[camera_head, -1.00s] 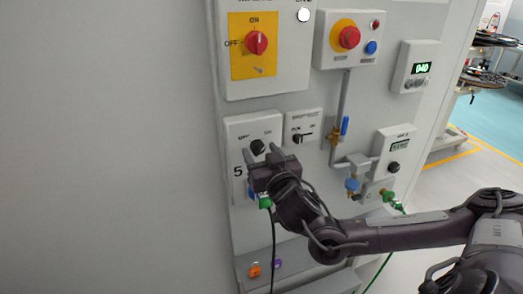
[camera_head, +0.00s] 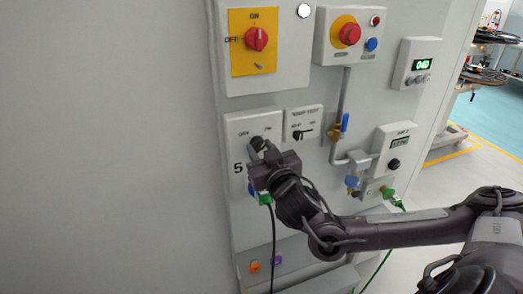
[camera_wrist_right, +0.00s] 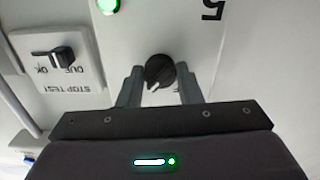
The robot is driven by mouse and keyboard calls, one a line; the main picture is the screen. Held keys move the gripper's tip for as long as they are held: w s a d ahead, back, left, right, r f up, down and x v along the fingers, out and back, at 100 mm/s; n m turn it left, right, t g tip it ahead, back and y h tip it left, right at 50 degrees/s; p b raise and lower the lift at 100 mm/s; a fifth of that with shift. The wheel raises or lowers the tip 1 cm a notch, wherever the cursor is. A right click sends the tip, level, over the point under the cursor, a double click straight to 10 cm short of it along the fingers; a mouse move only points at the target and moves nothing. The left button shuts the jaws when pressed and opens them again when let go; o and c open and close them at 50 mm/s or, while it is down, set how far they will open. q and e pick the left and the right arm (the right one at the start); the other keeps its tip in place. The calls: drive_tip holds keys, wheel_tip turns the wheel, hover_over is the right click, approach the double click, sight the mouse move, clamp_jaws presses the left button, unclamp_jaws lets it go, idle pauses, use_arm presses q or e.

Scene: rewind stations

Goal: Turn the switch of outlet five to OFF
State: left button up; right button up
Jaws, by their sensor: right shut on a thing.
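The outlet five box (camera_head: 235,131) is a pale panel marked "5" on the wall. Its switch is a round black knob, which shows in the head view (camera_head: 258,143) at my fingertips, with small labels above it. In the right wrist view the knob (camera_wrist_right: 160,71) sits between the two fingers, with a white mark on its lower side. My right gripper (camera_head: 260,149) is shut on the knob; it also shows in the wrist view (camera_wrist_right: 160,85). The labels are too small to read surely. My left gripper is not in view.
A small lever switch (camera_head: 303,132) sits right beside the box. A red rotary switch (camera_head: 256,39) and a red emergency button (camera_head: 349,35) are above. A blue-handled valve (camera_head: 345,124) stands to the right.

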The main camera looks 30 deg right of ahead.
drive_tip(key=n, duration=0.4)
drive_tip(key=n+b, duration=0.1)
drive_tip(key=n, duration=0.3)
drive_tip(key=shift+n, duration=0.3)
drive_tip(key=n+b, duration=0.1)
drive_tip(key=n, duration=0.2)
drive_tip(key=shift+d+n+b, duration=0.1)
drive_tip(key=shift+n+b, duration=0.2)
drive_tip(key=shift+b, duration=0.1)
drive_tip(key=shift+n+b, duration=1.15)
drive_tip(key=shift+n, duration=1.15)
drive_tip(key=o, duration=1)
drive_tip(key=shift+r, duration=0.1)
